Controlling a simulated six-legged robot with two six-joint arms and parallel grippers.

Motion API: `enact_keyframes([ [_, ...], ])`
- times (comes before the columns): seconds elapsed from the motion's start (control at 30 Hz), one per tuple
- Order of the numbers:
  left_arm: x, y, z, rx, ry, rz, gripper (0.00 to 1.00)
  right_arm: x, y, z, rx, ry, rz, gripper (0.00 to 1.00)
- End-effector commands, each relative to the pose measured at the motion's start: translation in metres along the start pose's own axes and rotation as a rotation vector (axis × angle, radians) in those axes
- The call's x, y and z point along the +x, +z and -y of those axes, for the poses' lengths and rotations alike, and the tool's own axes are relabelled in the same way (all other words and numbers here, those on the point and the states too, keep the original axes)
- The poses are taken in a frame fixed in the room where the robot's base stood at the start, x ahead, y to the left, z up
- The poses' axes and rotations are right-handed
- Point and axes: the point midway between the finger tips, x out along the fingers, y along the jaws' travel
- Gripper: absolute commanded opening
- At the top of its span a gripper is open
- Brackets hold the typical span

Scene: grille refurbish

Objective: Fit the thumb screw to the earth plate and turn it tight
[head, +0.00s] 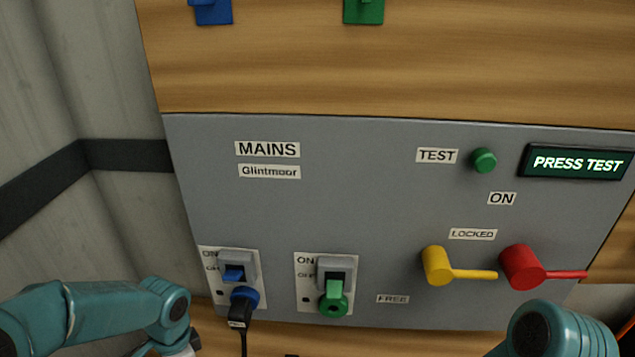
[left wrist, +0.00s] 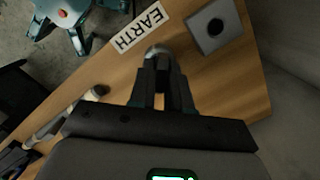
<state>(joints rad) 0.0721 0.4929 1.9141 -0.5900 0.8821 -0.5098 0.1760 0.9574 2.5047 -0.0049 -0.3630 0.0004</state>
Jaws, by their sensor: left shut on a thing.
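In the left wrist view my left gripper (left wrist: 160,88) is shut, its dark fingers pointing down at the wooden bench top. A small rounded grey thing (left wrist: 157,50) shows at its fingertips; it looks like the thumb screw, partly hidden by the fingers. The EARTH label (left wrist: 140,28) lies just beside it. A grey square block (left wrist: 228,42) with a dark round spot sits right of the label, apart from the fingers. My right gripper is out of view.
In the head view a grey panel (head: 350,200) carries a blue plug (head: 243,297), a green plug (head: 333,300), a yellow lever (head: 437,265), a red lever (head: 520,267) and a green TEST button (head: 483,160). The display (head: 577,162) reads PRESS TEST.

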Motion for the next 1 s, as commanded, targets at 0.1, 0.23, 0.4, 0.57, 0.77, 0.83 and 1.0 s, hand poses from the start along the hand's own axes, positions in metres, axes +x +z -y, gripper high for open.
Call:
enact_keyframes([
  [0.1,0.0,-0.0011,0.0004,-0.002,-0.002,-0.003,0.0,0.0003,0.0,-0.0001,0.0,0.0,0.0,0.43],
  [0.23,-0.0008,-0.0011,0.0003,0.026,-0.005,-0.004,0.0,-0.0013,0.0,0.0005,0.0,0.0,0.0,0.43],
  [0.4,-0.0016,-0.001,-0.0002,0.191,-0.025,-0.003,0.0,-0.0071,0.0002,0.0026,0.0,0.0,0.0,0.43],
  [0.57,-0.0007,-0.0012,-0.0002,0.294,-0.037,-0.002,0.0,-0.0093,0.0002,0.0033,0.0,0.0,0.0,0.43],
  [0.77,0.0001,-0.0014,0.0001,0.312,-0.041,-0.002,0.0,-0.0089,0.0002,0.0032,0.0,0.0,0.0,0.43],
  [0.83,0.0001,-0.0014,0.0001,0.312,-0.041,-0.002,0.25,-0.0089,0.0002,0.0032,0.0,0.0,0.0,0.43],
  [1.0,0.0001,-0.001,-0.0001,0.31,-0.039,-0.001,0.48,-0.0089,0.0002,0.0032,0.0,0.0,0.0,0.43],
])
